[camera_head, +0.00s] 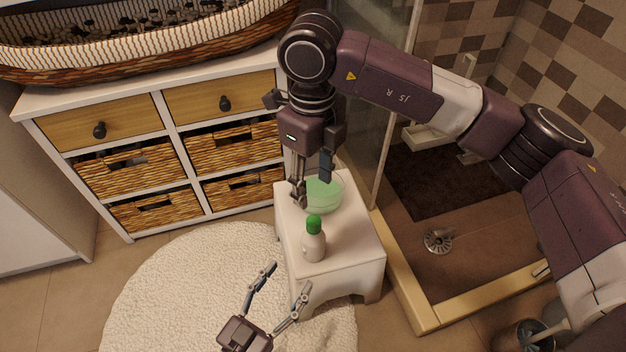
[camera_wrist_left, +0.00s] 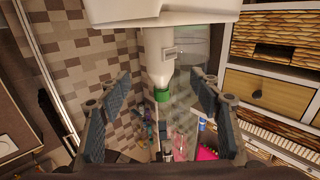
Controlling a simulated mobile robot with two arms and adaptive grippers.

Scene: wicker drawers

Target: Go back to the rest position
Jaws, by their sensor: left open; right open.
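My left gripper (camera_head: 287,279) is open and empty over the round rug, in front of the white stool (camera_head: 350,238). Its spread fingers also show in the left wrist view (camera_wrist_left: 160,103), with nothing between them touching. A white bottle with a green cap (camera_head: 314,245) stands on the stool's front part; it appears upside down in the left wrist view (camera_wrist_left: 158,62), ahead of the fingers. My right gripper (camera_head: 313,188) is open and points down at a pale green bowl (camera_head: 326,195) on the stool. I cannot tell whether its fingers touch the bowl.
A white cabinet with wooden drawers (camera_head: 130,116) and wicker baskets (camera_head: 130,172) stands at the left, with a large woven basket (camera_head: 170,48) on top. The shower's raised edge (camera_head: 470,305) and glass panel are right of the stool.

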